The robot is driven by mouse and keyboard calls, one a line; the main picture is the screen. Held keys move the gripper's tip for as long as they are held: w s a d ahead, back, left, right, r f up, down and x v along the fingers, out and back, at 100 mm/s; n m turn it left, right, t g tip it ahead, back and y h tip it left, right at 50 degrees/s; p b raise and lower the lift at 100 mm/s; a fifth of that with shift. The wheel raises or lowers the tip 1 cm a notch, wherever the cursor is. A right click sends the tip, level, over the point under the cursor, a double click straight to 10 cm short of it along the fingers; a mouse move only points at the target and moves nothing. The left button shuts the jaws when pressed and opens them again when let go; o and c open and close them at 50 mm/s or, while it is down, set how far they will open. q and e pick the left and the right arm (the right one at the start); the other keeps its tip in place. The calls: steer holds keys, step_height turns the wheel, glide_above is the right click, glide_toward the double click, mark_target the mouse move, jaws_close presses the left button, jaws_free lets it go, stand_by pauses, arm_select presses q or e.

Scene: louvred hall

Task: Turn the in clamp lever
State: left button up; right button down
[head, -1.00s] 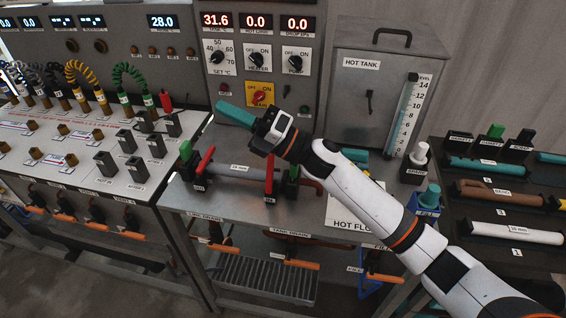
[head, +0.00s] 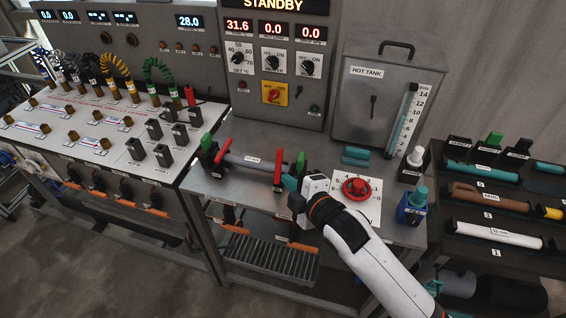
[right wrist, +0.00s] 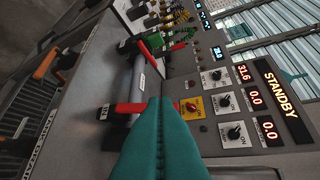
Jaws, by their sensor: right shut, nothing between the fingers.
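A grey pipe (head: 246,161) lies between two clamps on the steel bench, with a red lever at each end. The other red lever (head: 207,144) stands at the left end. My right gripper (head: 289,183) is shut and empty, close beside the right-hand lever; contact cannot be told. Its teal fingers fill the lower middle of the wrist view (right wrist: 155,102). My left gripper is out of view.
A red round knob (head: 356,189) on a white dial plate stands right of my wrist. A blue holder (head: 412,208) stands near the bench's right corner. The hot tank (head: 385,105) and control panel (head: 275,90) rise behind. A dark rack (head: 497,190) is at the right.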

mark_target(278, 167)
arm_select(q)
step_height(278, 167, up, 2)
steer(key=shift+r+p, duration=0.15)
steer(key=shift+p, duration=0.85)
arm_select(e)
steer(key=w+a+f, duration=0.1)
steer(key=w+f, duration=0.2)
steer(key=w, duration=0.5)
steer(key=shift+a, duration=0.3)
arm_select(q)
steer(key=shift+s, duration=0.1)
arm_select(e)
steer(key=shift+w+f, duration=0.1)
steer(key=shift+w, duration=0.1)
